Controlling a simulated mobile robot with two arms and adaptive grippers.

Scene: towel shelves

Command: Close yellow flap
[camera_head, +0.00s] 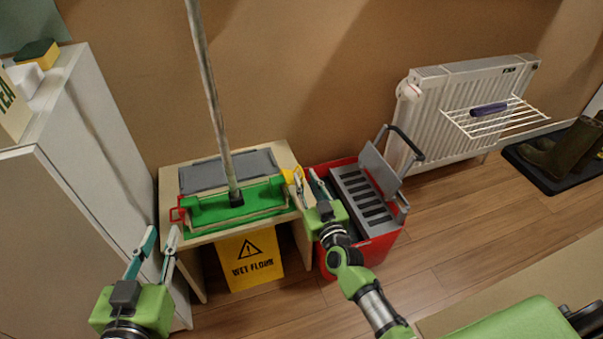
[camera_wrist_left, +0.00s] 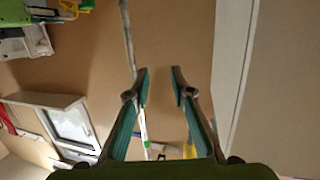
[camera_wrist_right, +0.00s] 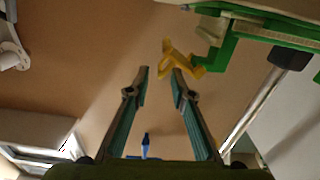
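The yellow flap (camera_head: 289,175) is a small piece at the right end of the green mop head (camera_head: 262,192), which lies on a small wooden table. In the right wrist view the yellow flap (camera_wrist_right: 176,57) sticks out from the green frame (camera_wrist_right: 222,48). My right gripper (camera_head: 306,175) is open and empty just right of the flap. One fingertip overlaps the flap's lower edge in the right wrist view (camera_wrist_right: 161,72); I cannot tell if they touch. My left gripper (camera_head: 162,234) is open and empty, left of the table's front.
A red flap (camera_head: 177,214) is at the mop head's left end. The mop handle (camera_head: 212,95) rises above it. A red bucket (camera_head: 376,247) with a grey wringer stands right of the table. A white cabinet (camera_head: 75,200) stands left.

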